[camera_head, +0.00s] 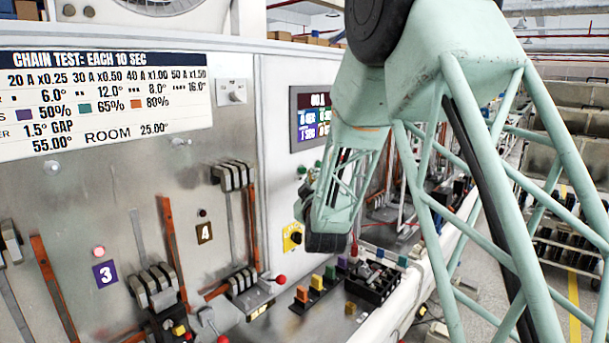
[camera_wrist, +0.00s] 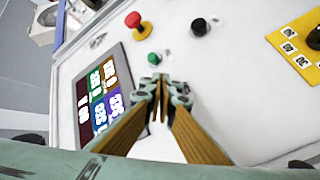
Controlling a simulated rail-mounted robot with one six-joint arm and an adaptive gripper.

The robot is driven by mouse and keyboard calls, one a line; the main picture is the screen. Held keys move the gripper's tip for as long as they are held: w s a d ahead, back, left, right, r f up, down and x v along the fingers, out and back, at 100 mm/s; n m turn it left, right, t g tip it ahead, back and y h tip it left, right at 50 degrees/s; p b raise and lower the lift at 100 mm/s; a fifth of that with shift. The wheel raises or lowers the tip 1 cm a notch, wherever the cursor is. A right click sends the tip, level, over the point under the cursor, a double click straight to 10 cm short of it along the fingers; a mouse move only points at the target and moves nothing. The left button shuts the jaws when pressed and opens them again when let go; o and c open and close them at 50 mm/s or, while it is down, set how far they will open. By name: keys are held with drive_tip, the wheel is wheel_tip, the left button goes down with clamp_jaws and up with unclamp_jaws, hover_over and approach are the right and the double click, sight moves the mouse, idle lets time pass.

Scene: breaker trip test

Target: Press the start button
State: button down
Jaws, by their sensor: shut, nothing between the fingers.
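The green button (camera_wrist: 154,58), which fits a start button, sits on the white panel in the wrist view; I read no label on it. My gripper (camera_wrist: 160,82) is shut and empty, its fingertips just below the green button in that picture. They look close to it, but I cannot tell the gap in depth, and no contact shows. A red mushroom button (camera_wrist: 134,21) stands beyond it, up and to the left.
A display screen (camera_wrist: 103,93) lies left of the fingers and also shows in the head view (camera_head: 314,117). A black knob (camera_wrist: 200,27) is to the right, with a yellow numbered plate (camera_wrist: 300,47) farther right. Coloured blocks (camera_head: 317,282) stand on the bench below.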

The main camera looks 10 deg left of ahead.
drive_tip(key=shift+s+d, duration=0.1)
drive_tip(key=shift+d, duration=0.1)
idle(0.4)
drive_tip(key=s+d+b, duration=0.1)
drive_tip(key=d+b, duration=0.1)
drive_tip(key=s+d+b, duration=0.1)
drive_tip(key=d, duration=0.1)
drive_tip(key=shift+s+b, duration=0.35)
idle(0.9)
drive_tip(key=s+d+f+m+g+h+b, duration=0.1)
drive_tip(key=s+d+m+g, duration=0.15)
drive_tip(key=s+d, duration=0.45)
drive_tip(key=s+d+m+g+b, duration=0.1)
drive_tip(key=s+d+m+g, duration=0.2)
drive_tip(key=s, duration=0.8)
drive_tip(key=s+d+f+m+g+h+b, duration=0.1)
drive_tip(key=s+d+g, duration=0.2)
drive_tip(key=s+d, duration=0.45)
drive_tip(key=s+d+f+m+g, duration=0.1)
drive_tip(key=s+d+f+g, duration=0.1)
drive_tip(key=s, duration=1.1)
drive_tip(key=s+d+f+m+g+b, duration=0.1)
drive_tip(key=s+d+f+m+g, duration=0.1)
drive_tip(key=s, duration=1.2)
drive_tip(key=s+d+f+m+g+h+b, duration=0.1)
drive_tip(key=s+d+f+m+g, duration=0.1)
drive_tip(key=s, duration=1.1)
drive_tip(key=shift+s+d+f, duration=0.15)
drive_tip(key=shift+d+f, duration=0.7)
drive_tip(key=shift+d, duration=0.15)
